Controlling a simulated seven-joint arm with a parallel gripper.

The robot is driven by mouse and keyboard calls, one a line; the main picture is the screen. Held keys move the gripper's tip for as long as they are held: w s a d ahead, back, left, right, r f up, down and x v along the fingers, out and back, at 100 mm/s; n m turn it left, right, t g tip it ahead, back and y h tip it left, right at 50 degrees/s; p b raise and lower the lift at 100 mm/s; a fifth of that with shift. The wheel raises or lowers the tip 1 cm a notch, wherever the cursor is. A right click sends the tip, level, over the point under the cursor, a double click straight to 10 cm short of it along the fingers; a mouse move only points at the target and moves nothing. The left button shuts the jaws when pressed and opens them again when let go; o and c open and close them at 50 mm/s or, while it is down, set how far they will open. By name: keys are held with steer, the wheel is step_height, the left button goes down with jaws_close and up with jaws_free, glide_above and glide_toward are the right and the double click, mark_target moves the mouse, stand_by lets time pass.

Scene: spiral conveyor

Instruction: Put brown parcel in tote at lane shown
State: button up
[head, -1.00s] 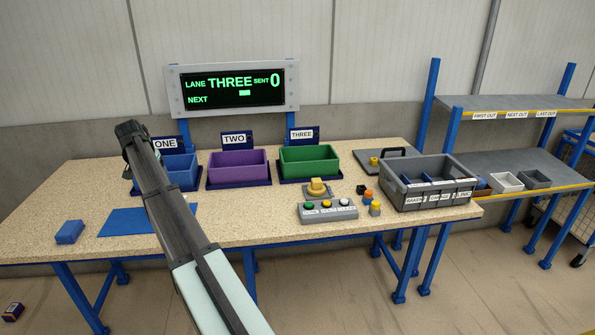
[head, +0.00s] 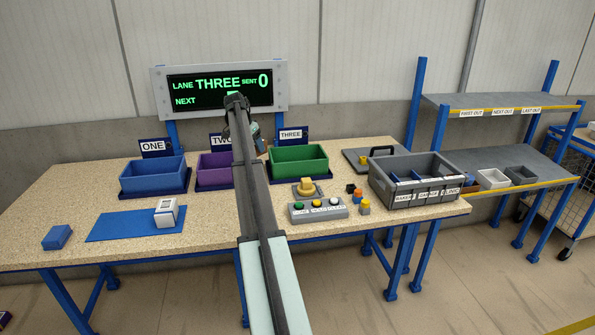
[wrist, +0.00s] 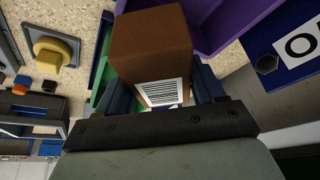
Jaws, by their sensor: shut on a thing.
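The brown parcel (wrist: 150,45), a box with a white barcode label, is held between the fingers of my gripper (wrist: 163,92) in the wrist view. In the head view my gripper (head: 256,137) is near the purple and green totes, and my arm hides most of it and the parcel. The display (head: 215,88) reads lane THREE, sent 0. The purple tote (head: 214,178) is partly hidden by my arm; the blue tote (head: 152,184) is at ONE.
A white box (head: 167,213) stands on the blue mat (head: 125,226), with a blue block (head: 57,237) beside it. A button panel (head: 318,211), a yellow knob (head: 306,188) and a grey divided crate (head: 425,199) are to the right. A shelf rack (head: 500,160) stands beyond.

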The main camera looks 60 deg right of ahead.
steer(key=s+d+m+g, duration=0.1)
steer(key=s+d+m, duration=0.2)
steer(key=s+d, duration=1)
steer(key=f, duration=0.3)
steer(key=w+d+f, duration=0.1)
steer(key=f, duration=0.6)
steer(key=shift+w+d, duration=0.35)
steer(key=shift+d, duration=0.05)
steer(key=shift+f, duration=0.15)
steer(key=o, duration=1.1)
steer(key=shift+o, duration=0.2)
steer(key=v, duration=1.2)
steer(key=shift+w+d, duration=0.1)
steer(key=shift+w, duration=0.05)
